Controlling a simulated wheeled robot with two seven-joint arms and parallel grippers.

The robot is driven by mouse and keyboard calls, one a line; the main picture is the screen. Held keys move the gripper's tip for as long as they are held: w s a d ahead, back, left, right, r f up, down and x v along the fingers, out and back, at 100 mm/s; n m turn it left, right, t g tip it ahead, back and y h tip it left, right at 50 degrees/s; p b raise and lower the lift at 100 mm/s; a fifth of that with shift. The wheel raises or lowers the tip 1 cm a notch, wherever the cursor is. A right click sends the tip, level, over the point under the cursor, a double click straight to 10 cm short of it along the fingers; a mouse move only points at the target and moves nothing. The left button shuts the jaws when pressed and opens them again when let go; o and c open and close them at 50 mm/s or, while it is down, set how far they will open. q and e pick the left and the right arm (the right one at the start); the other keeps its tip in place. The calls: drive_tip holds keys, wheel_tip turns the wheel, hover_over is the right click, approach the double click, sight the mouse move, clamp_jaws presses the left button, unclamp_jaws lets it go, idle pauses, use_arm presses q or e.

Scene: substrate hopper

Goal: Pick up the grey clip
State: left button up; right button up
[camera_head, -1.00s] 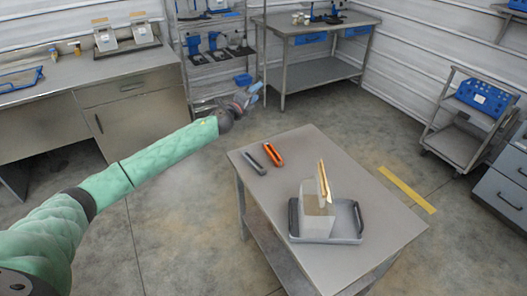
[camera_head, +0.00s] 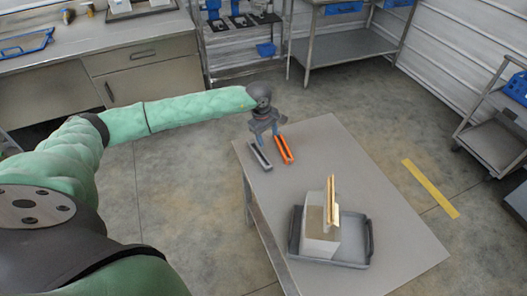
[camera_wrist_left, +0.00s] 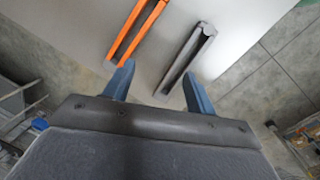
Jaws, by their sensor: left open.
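The grey clip (camera_head: 259,156) lies on the grey table near its far left corner. In the left wrist view the grey clip (camera_wrist_left: 186,56) lies ahead of the right-hand fingertip. An orange clip (camera_head: 284,149) lies just right of it, and it shows in the left wrist view (camera_wrist_left: 137,30) ahead of the left-hand fingertip. My left gripper (camera_head: 271,141) is over the far ends of the two clips, pointing down. Its blue fingers (camera_wrist_left: 155,80) are open with nothing between them. I cannot tell whether a finger touches a clip. My right gripper is not in view.
A grey tray (camera_head: 360,255) with a pale box (camera_head: 316,235) stands on the near part of the table (camera_head: 330,150). A workbench (camera_head: 130,55) stands at the far left and a cart (camera_head: 490,145) at the right.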

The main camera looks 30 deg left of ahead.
sight(259, 151)
use_arm(q)
drive_tip(key=s+a+f+m, duration=0.1)
drive_tip(key=s+a+m+g+y+p, duration=0.1)
drive_tip(key=m, duration=0.1)
drive_tip(key=shift+s+a+f+y, duration=0.25)
drive_tip(key=shift+f+y, duration=0.05)
drive_tip(key=shift+f, duration=0.1)
drive_tip(key=shift+d+f, duration=0.1)
drive_tip(key=shift+f, duration=0.35)
drive_tip(key=shift+f+p, duration=0.2)
drive_tip(key=shift+p, duration=0.3)
wheel_tip(259, 151, down, 4)
drive_tip(key=p, duration=0.3)
drive_tip(key=shift+w, duration=0.1)
drive_tip(key=shift+f, duration=0.35)
drive_tip(key=c, duration=1.1)
drive_tip(key=shift+o, duration=0.2)
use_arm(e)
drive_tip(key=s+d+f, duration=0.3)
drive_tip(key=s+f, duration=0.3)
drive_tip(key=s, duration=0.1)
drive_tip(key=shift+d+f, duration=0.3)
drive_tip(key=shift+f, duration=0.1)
